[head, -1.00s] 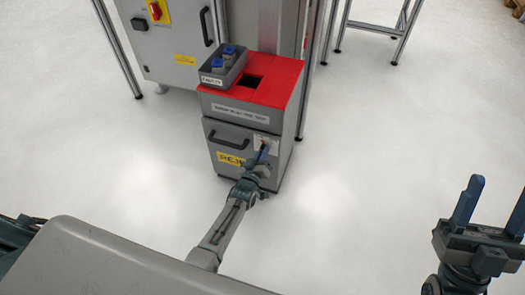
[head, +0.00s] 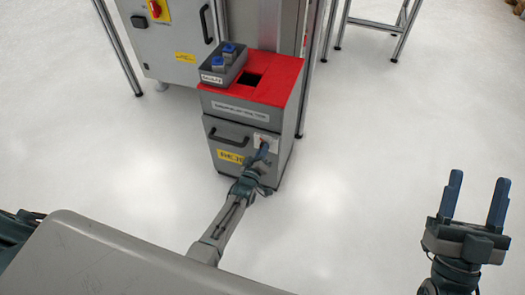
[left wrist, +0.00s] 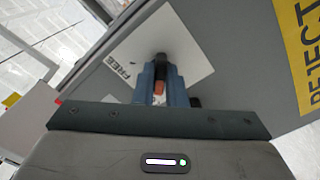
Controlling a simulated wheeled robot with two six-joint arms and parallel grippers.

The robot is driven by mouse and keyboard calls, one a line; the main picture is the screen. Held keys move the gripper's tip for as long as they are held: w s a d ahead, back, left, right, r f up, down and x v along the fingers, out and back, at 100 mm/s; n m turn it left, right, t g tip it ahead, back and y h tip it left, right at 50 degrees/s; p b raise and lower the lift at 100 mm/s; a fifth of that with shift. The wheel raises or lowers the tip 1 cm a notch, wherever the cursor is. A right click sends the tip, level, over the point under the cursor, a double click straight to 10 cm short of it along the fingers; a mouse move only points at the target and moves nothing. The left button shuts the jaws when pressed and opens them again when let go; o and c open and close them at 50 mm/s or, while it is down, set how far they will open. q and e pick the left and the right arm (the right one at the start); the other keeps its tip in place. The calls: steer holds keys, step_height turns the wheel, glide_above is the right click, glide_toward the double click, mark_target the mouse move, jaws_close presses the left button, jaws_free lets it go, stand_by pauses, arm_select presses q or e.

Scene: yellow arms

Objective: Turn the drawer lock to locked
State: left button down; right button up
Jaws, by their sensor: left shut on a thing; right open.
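The grey drawer cabinet (head: 234,160) stands ahead with a dark bar handle and a yellow label on its front. The white lock plate (head: 274,143) is at the drawer's upper right; in the left wrist view the plate (left wrist: 195,55) shows the word FREE. My left gripper (head: 263,150) reaches the plate and is shut on the lock's knob. A small orange-red part of the knob (left wrist: 158,90) shows between the fingers in the left wrist view; the rest is hidden, so I cannot read its angle. My right gripper (head: 478,185) is open and empty, far to the right.
The cabinet's red top (head: 273,82) has a square opening and a grey tray (head: 216,77) with blue-topped items. A larger grey cabinet (head: 170,45) with a red switch and a metal frame stand behind. The white floor around is clear.

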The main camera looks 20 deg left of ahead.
arm_select(q)
steer(key=c, duration=1.5)
jaws_free()
steer(key=s+p, duration=0.1)
steer(key=s, duration=0.4)
steer(key=s+p, duration=0.1)
steer(key=s, duration=0.5)
steer(key=shift+a, duration=0.2)
arm_select(e)
step_height(320, 180, down, 12)
steer(key=w+m+g+h, duration=0.1)
steer(key=g, duration=0.6)
steer(key=shift+w+r+g, duration=0.15)
steer(key=shift+w+g, duration=0.15)
steer(key=shift+w, duration=0.1)
arm_select(q)
steer(key=shift+w, duration=0.1)
arm_select(e)
steer(key=shift+a, duration=0.1)
